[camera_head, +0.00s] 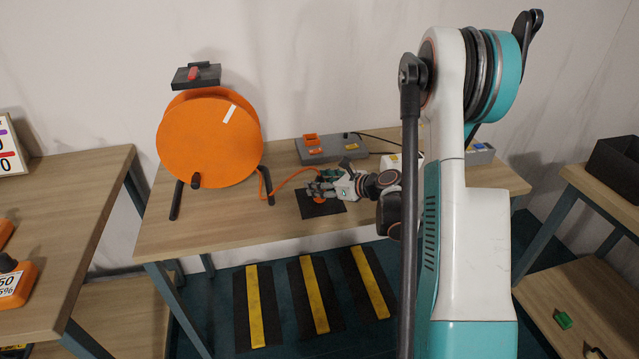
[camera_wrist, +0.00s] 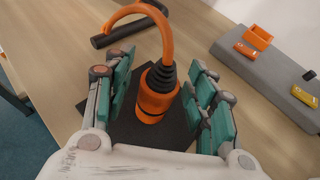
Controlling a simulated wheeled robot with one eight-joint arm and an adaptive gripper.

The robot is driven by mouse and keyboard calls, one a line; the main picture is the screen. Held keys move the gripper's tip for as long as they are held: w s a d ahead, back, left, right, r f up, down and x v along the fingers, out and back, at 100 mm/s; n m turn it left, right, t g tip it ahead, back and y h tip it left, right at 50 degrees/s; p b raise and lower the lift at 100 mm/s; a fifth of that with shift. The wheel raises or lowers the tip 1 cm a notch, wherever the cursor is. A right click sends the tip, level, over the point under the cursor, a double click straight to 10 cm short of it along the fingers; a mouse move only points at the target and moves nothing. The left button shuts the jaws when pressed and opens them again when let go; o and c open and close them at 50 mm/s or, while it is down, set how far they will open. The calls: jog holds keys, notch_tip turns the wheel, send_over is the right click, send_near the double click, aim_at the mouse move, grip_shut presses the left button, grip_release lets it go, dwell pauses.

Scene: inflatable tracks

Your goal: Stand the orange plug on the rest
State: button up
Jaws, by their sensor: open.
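The orange plug (camera_wrist: 154,100) stands upright on a dark flat mat, the rest (camera_wrist: 121,132), in the wrist view. Its black ribbed collar is on top and an orange cable (camera_wrist: 160,30) arches up from it and away to the left. My gripper (camera_wrist: 165,97) is open, with one teal finger on each side of the plug and visible gaps between. In the head view my gripper (camera_head: 324,187) is low over the rest (camera_head: 325,207), and the plug (camera_head: 319,198) is partly hidden by the fingers.
A large orange cable reel (camera_head: 208,140) on black legs stands left of the rest. A grey socket block (camera_head: 330,148) with an orange socket lies behind it. Side tables flank the wooden bench (camera_head: 225,228). Black and yellow strips (camera_head: 315,295) lie below. The bench front is clear.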

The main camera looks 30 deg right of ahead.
jog(key=p+v, duration=0.3)
jog(key=v, duration=0.8)
jog(key=shift+s+p, duration=0.25)
jog(key=shift+p, duration=0.05)
jog(key=shift+d+r, duration=0.1)
jog(key=shift+c, duration=0.2)
dwell(0.5)
